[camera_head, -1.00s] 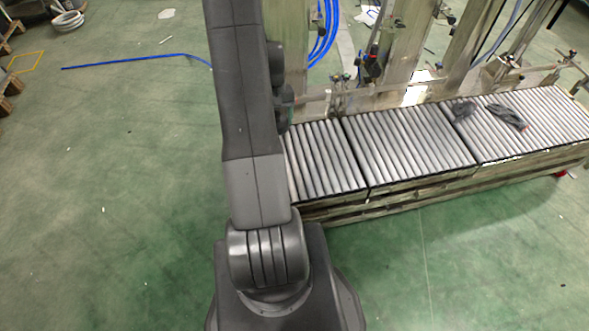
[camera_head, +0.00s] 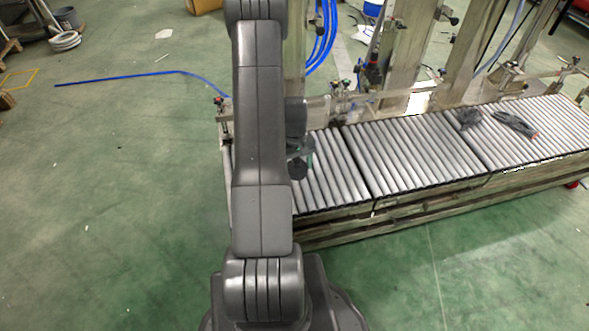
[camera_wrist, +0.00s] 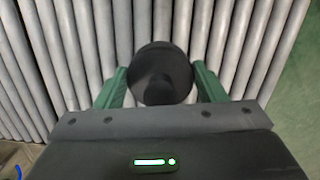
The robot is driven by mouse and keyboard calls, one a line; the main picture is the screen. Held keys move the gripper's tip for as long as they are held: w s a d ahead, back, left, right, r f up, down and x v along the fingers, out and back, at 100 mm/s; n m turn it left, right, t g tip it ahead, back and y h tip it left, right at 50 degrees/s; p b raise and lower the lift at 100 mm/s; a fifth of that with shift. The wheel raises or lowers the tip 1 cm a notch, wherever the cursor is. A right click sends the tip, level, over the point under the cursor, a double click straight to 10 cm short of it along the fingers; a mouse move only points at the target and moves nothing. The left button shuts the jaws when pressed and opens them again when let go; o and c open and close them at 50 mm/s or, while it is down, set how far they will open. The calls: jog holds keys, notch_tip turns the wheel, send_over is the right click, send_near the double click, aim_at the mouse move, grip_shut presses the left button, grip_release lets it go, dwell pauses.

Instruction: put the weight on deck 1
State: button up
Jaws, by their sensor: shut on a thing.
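The weight is a dark, round, knobbed piece (camera_wrist: 160,75); in the head view it shows small and dark (camera_head: 298,169) just right of my arm. My gripper (camera_wrist: 160,68) has green fingers, one on each side of the weight, and is shut on it. The weight is over the grey rollers of the left roller section (camera_head: 325,180). I cannot tell whether it touches the rollers. No label shows which section is deck 1. My arm hides part of the left section in the head view.
The middle roller section (camera_head: 410,155) looks bare. Dark items (camera_head: 515,124) lie on the right section. Metal posts (camera_head: 405,50) and a rail stand along the far side of the line. Blue hoses (camera_head: 325,35) hang behind. The green floor (camera_head: 110,200) at left is mostly clear.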

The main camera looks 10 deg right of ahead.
jog(key=shift+f+b, duration=0.8)
jog(key=shift+f, duration=3.2)
jog(key=shift+f, duration=0.15)
jog(key=o, duration=1.8)
jog(key=shift+c, duration=0.2)
jog(key=r+p, duration=0.1)
jog(key=r, duration=0.3)
jog(key=w+r+p, duration=0.1)
jog(key=r, duration=0.3)
jog(key=r+p, duration=0.1)
jog(key=r, duration=0.3)
jog(key=shift+w+a+r, duration=0.1)
jog(key=shift+w+a, duration=0.05)
jog(key=shift+w, duration=0.05)
